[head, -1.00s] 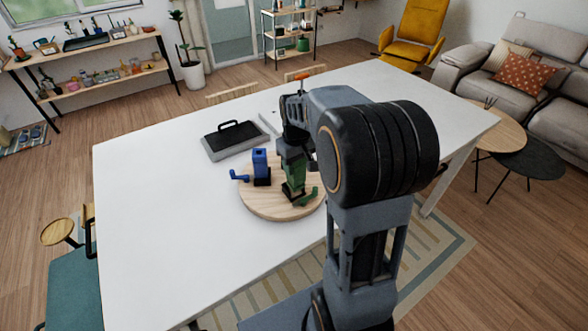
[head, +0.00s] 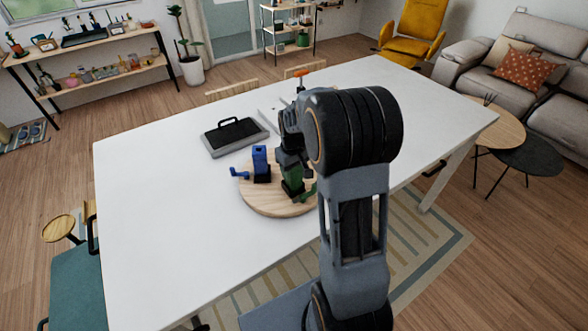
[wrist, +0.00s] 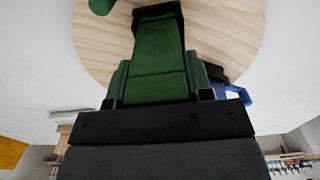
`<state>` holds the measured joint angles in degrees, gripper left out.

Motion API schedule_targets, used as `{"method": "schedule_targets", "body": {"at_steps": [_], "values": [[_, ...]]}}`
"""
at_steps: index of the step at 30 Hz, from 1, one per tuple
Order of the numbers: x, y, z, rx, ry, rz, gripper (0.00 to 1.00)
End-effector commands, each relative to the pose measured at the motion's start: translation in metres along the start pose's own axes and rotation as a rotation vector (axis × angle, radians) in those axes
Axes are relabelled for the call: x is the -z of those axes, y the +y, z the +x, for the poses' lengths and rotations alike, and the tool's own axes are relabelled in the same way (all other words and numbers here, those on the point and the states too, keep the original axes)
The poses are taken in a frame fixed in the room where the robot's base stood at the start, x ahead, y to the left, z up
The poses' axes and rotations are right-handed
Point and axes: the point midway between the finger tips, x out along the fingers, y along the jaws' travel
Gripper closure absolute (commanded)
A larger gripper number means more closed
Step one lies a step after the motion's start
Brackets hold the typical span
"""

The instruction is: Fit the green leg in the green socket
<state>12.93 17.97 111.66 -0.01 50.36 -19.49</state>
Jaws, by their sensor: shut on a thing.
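My gripper (head: 290,158) is above the green side of the round wooden board and is shut on the green leg (wrist: 158,62). In the wrist view the leg fills the middle between the fingers (wrist: 160,92). The green socket (head: 293,187) is on the board directly under my gripper, with a green handle (head: 308,192) at its right. In the wrist view, dark edges of the socket (wrist: 157,10) show at the leg's far end. The leg is in line with the socket, but I cannot tell how deep it sits. My wrist partly hides the leg in the head view.
The round wooden board (head: 262,203) lies on the white table (head: 160,240). A blue block in a dark base (head: 261,165) with a blue handle (head: 239,173) stands just left. A grey and black case (head: 235,137) lies behind. The table's left part is clear.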

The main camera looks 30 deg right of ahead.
Motion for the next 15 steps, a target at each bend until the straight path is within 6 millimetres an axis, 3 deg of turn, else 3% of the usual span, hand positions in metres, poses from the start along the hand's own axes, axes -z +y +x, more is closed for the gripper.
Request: {"method": "schedule_targets", "body": {"at_steps": [3, 4, 12, 15], "values": [[0.0001, 0.0001, 0.0042, 0.000, 0.001, 0.000, 0.84], [-0.0001, 0.0000, 0.0044, 0.000, 0.000, 0.000, 0.52], [-0.0002, 0.0000, 0.0032, 0.000, 0.000, 0.000, 0.28], [-0.0002, 0.0000, 0.0032, 0.000, 0.000, 0.000, 0.28]]}}
